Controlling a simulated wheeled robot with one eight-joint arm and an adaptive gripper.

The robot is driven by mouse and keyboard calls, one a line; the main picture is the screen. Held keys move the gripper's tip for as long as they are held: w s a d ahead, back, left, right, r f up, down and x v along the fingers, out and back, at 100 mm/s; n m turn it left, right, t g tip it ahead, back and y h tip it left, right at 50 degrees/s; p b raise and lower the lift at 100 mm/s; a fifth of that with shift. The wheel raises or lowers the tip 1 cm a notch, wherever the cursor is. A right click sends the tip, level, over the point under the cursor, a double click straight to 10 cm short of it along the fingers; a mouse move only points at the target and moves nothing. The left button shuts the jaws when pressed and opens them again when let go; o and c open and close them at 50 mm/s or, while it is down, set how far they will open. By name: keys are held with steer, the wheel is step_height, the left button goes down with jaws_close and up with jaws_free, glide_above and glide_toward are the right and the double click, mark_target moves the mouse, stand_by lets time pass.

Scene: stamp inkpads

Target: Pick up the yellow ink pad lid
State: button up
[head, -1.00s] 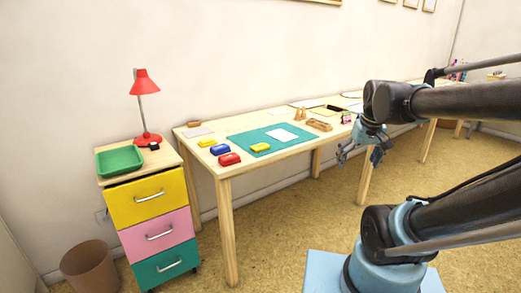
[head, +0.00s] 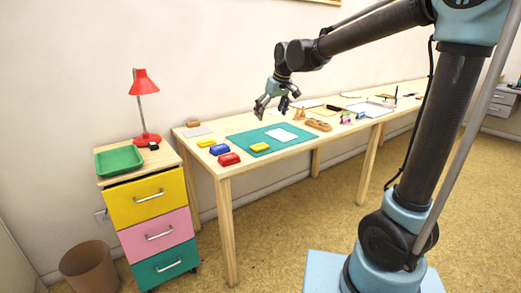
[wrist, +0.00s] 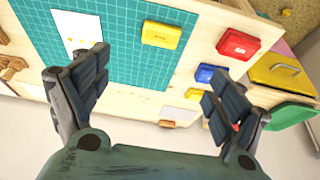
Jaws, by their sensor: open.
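A yellow block-shaped piece (head: 260,147) lies on the green cutting mat (head: 238,137); it also shows in the wrist view (wrist: 161,35). A second yellow piece (head: 207,142) lies left of the mat, near the blue ink pad (head: 220,149) and red ink pad (head: 229,159). In the wrist view this second piece (wrist: 196,94) is beside my right finger. I cannot tell which yellow piece is the lid. My gripper (head: 272,108) is open and empty, high above the table; in the wrist view its fingers (wrist: 158,70) are spread, with the mat below them.
A white paper (head: 281,135) lies on the mat. Wooden holders (head: 319,125) and small items stand to its right. A drawer cabinet (head: 150,222) with a green tray (head: 119,160) and red lamp (head: 146,82) stands left of the table (head: 228,230).

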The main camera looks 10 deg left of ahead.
glide_above(260, 146)
steer(key=s+d, duration=0.2)
step_height(260, 146, down, 11)
steer(key=shift+a+f, duration=0.1)
steer(key=shift+a, duration=0.05)
steer(key=shift+x, duration=2.65)
steer(key=c, duration=0.9)
